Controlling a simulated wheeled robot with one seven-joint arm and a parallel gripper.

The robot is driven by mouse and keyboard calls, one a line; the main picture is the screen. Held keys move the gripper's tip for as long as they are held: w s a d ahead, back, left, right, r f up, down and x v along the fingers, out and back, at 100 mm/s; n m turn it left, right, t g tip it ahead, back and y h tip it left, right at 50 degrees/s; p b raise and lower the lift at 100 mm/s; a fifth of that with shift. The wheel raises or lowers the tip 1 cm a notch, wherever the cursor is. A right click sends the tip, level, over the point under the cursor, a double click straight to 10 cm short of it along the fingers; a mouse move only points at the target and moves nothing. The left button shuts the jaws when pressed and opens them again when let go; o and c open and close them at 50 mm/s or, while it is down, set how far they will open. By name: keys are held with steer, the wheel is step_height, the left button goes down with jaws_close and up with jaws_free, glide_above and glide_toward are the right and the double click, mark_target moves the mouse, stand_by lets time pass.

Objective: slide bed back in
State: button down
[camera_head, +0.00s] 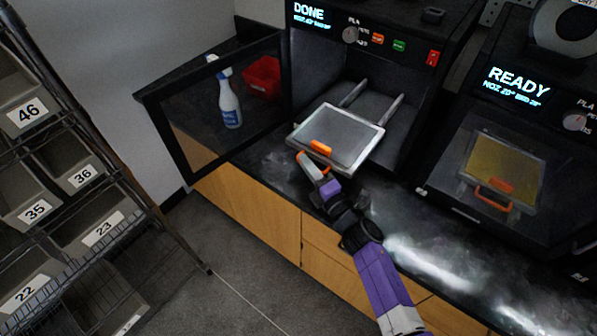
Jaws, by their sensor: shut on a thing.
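The print bed (340,134) is a light grey plate with a metal rim and an orange handle (321,147) at its front edge. It sticks out of the left printer (375,70), whose screen reads DONE, and two rails (392,109) show behind it inside the chamber. The printer's door (222,100) stands open to the left. My gripper (317,162) is at the front edge of the bed, shut on the orange handle. The exact finger contact is small and partly hidden.
A second printer (500,150) reading READY stands to the right, its door closed. Behind the open door's pane are a spray bottle (229,95) and a red bin (262,76). A rack of numbered bins (60,160) stands at left. The dark counter (440,255) is clear in front.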

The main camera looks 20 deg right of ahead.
mark_target(335, 136)
steer(key=w+d+b, duration=0.1)
steer(key=w+d, duration=0.1)
steer(key=d, duration=0.2)
steer(key=w+d+b, duration=0.1)
steer(key=w+d, duration=0.2)
steer(key=d, duration=0.1)
steer(key=w+d+b, duration=0.1)
steer(key=w+d, duration=0.1)
steer(key=d, duration=0.2)
steer(key=shift+w, duration=0.2)
steer(key=c, duration=1.5)
jaws_free()
steer(key=shift+a, duration=0.1)
steer(key=shift+s, duration=0.15)
steer(key=s, duration=0.2)
steer(key=s+d, duration=0.1)
steer(key=s, duration=0.4)
steer(key=shift+s+d+f+p, duration=0.2)
steer(key=shift+f+p, duration=0.1)
